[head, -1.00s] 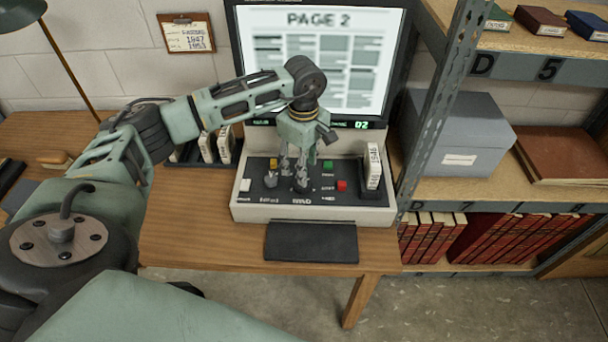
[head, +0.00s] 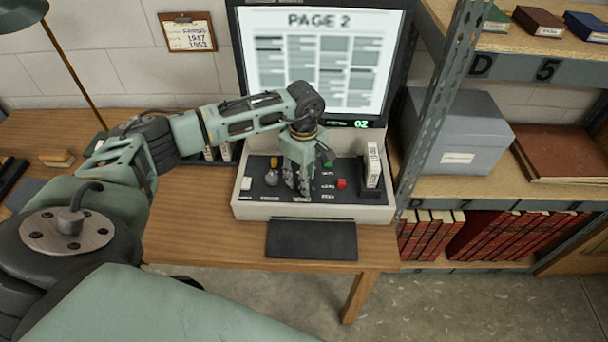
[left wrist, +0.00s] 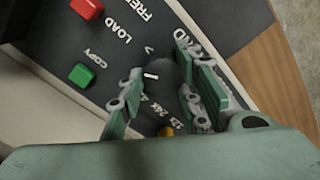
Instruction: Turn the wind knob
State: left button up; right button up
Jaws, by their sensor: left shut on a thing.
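The reader console (head: 310,209) stands on the wooden desk with a dark control panel. My left gripper (head: 304,189) points down onto the middle of that panel. In the left wrist view, its fingers (left wrist: 161,104) are on both sides of the black wind knob (left wrist: 167,72), shut on it. The knob has a short white mark; its label is partly covered by a finger. In the head view, the fingers hide the knob. The screen (head: 384,50) above reads PAGE 2 and a green counter (head: 361,125) shows 02. My right gripper is out of view.
A green button (left wrist: 81,74) and a red button (left wrist: 87,8) lie beside the knob. A white labelled cartridge (head: 373,165) stands upright at the panel's right. A metal shelf (head: 437,110) borders the desk on the right. A black pad (head: 312,240) lies in front.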

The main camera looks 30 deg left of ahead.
pick_arm(q)
jog(key=shift+w+r, duration=0.1)
jog(key=shift+w, duration=0.05)
jog(key=c, duration=0.3)
